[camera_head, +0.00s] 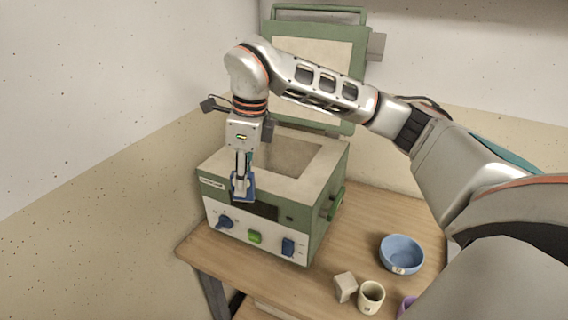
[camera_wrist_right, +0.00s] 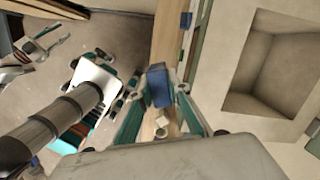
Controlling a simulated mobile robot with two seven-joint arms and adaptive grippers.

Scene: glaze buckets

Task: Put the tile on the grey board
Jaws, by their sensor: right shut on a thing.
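My right gripper (camera_head: 242,180) is shut on a small blue tile (camera_head: 237,187), which hangs in front of the upper front edge of the green and cream kiln (camera_head: 328,190). In the right wrist view the blue tile (camera_wrist_right: 158,87) sits between the two fingers of my right gripper (camera_wrist_right: 160,92). I cannot make out a grey board in either view.
The kiln's lid (camera_head: 312,50) stands open, with the square chamber (camera_head: 290,155) exposed. On the wooden table (camera_head: 350,225) are a blue bowl (camera_head: 402,254), a beige block (camera_head: 345,287), a cream cup (camera_head: 371,297) and a partly hidden purple thing (camera_head: 406,306).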

